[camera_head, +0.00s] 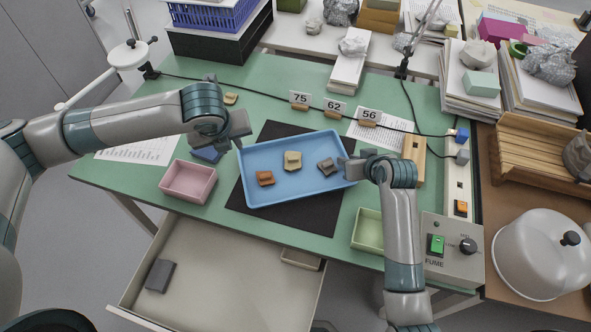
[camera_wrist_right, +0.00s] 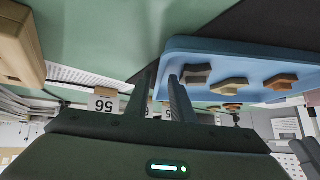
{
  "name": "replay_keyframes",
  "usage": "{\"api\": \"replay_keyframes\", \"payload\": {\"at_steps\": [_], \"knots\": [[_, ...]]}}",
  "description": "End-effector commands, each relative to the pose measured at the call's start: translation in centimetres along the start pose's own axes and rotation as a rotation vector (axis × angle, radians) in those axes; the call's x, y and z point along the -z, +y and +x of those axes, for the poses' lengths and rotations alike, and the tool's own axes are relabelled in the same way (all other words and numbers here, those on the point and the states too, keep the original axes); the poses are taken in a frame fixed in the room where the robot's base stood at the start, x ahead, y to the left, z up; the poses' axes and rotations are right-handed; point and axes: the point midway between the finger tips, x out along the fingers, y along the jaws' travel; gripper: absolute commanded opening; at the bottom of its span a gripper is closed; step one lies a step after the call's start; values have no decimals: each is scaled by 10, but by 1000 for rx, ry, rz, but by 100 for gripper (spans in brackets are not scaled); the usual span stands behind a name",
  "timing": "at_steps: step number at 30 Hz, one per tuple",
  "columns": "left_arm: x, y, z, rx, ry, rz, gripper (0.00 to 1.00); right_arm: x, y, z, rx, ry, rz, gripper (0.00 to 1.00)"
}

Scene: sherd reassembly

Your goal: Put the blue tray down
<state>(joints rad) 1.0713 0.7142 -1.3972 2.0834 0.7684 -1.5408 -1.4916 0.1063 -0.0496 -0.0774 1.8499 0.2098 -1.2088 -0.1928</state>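The blue tray (camera_head: 307,182) is over a black mat (camera_head: 305,217) on the green table; in the right wrist view its rim (camera_wrist_right: 235,50) appears raised off the surface. It carries an orange-brown sherd (camera_head: 264,178), a tan sherd (camera_head: 292,160) and a dark grey sherd (camera_head: 327,166). My left gripper (camera_head: 239,146) is at the tray's left rim, its fingertips partly hidden. My right gripper (camera_head: 346,167) is at the right rim; in the right wrist view its fingers (camera_wrist_right: 161,82) close about the tray's edge.
A pink bin (camera_head: 188,182) is left of the tray; a pale green bin (camera_head: 368,230) is at lower right. Number cards (camera_head: 335,107) and a cable lie behind. A fume switch box (camera_head: 452,247) is at right. An open drawer (camera_head: 220,275) is below the front edge.

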Motion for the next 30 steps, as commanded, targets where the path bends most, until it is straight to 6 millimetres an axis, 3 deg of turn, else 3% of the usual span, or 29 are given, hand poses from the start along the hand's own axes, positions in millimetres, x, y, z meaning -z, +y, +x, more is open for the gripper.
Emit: {"api": "replay_keyframes", "payload": {"at_steps": [8, 24, 30], "knots": [[0, 0, 0, 0, 0, 0, 22, 0, 1, -17, -1, 1, -1, 22], [0, 0, 0, 0, 0, 0, 22, 0, 1, -102, -2, 1, -2, 22], [0, 0, 0, 0, 0, 0, 22, 0, 0, -118, 0, 0, 0, 22]]}}
